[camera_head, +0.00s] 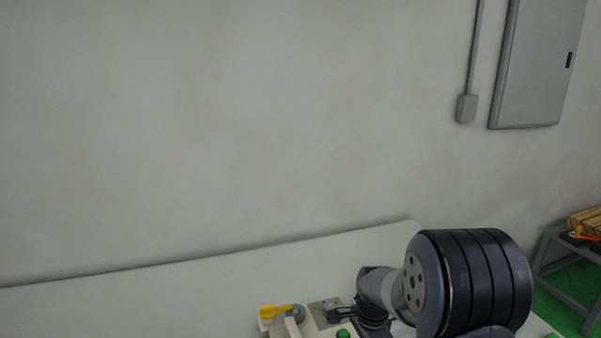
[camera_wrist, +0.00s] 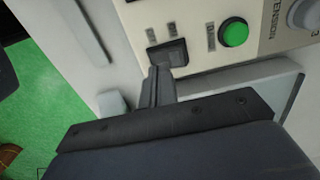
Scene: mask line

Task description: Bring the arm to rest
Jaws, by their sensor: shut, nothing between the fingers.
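My gripper (camera_wrist: 160,78) points at a cream control panel (camera_wrist: 215,20) and is shut and empty in the wrist view. Its narrow fingers end at a dark block on the panel face, beside small labels; I cannot tell whether they touch it. A round green button (camera_wrist: 233,34) sits to the right of the fingertips, and a grey knob (camera_wrist: 307,14) is farther right. In the head view my arm reaches in from the lower right, with its large black joint in front. The gripper there is small and partly hidden near the panel, by the green button (camera_head: 343,334).
A white table (camera_head: 150,305) runs along the bare grey wall. A grey cabinet (camera_head: 540,65) hangs upper right. A low grey stand (camera_head: 565,285) with wooden pieces is at the right, over green floor.

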